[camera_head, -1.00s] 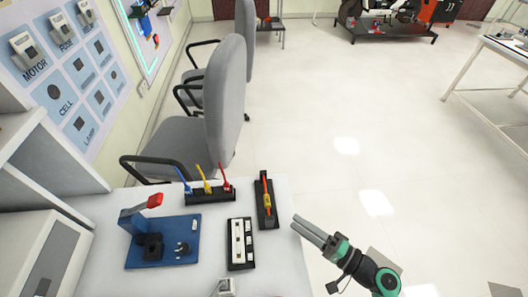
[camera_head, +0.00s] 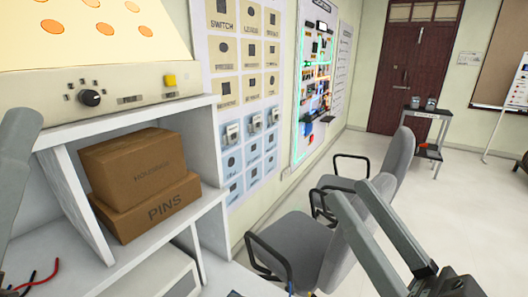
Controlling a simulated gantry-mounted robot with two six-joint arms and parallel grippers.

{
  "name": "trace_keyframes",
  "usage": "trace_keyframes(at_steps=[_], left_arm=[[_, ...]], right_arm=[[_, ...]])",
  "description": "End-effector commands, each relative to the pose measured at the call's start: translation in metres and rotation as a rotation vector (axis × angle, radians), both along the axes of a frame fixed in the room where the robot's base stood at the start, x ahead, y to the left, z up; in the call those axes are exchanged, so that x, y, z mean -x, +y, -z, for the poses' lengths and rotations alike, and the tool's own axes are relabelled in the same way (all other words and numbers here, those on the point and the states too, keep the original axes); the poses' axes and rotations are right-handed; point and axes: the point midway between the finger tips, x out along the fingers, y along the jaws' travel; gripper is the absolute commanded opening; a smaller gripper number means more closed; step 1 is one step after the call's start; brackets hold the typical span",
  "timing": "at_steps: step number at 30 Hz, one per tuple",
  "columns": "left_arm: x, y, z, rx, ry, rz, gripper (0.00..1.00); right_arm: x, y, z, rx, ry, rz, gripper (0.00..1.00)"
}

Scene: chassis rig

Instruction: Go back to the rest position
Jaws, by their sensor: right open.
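My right gripper (camera_head: 352,192) reaches in from the lower right. Its two long grey fingers are apart and hold nothing. It is raised in front of the grey chairs. A grey part of my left gripper (camera_head: 14,150) shows at the left edge, cut off by the frame. Whether its jaws are open or shut does not show.
A white shelf (camera_head: 205,200) holds two brown boxes (camera_head: 140,180). A cream console (camera_head: 130,90) stands on top. Grey chairs (camera_head: 290,240) stand by the wall panels. Red and black wires (camera_head: 38,278) lie at the lower left. Open floor lies at the right.

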Motion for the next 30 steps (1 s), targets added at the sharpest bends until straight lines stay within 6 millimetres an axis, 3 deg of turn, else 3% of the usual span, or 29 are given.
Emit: trace_keyframes(at_steps=[1, 4, 8, 9, 17, 27, 30], left_arm=[[0.0, 0.0, -0.007, 0.0, 0.0, 0.0, 0.5], [0.0, 0.0, -0.008, 0.0, 0.0, 0.0, 0.5], [0.0, 0.0, -0.006, 0.0, 0.0, 0.0, 0.5], [-0.001, 0.0, -0.039, 0.0, 0.004, 0.0, 0.5], [0.0, 0.0, -0.145, 0.0, 0.0, 0.0, 0.5], [0.0, 0.0, -0.315, 0.0, 0.0, 0.0, 0.5], [0.0, 0.0, -0.355, 0.0, 0.0, 0.0, 0.5]], right_arm=[[0.013, -0.002, -0.037, 0.014, -0.089, 0.065, 0.53], [0.039, -0.025, -0.087, 0.023, -0.238, 0.265, 0.53], [0.052, -0.079, -0.099, 0.042, -0.3, 0.6, 0.53], [0.051, -0.077, -0.133, 0.048, -0.3, 0.592, 0.53], [0.05, -0.076, -0.236, 0.048, -0.295, 0.585, 0.53], [0.049, -0.076, -0.405, 0.049, -0.293, 0.584, 0.53], [0.049, -0.076, -0.445, 0.049, -0.293, 0.584, 0.53]])
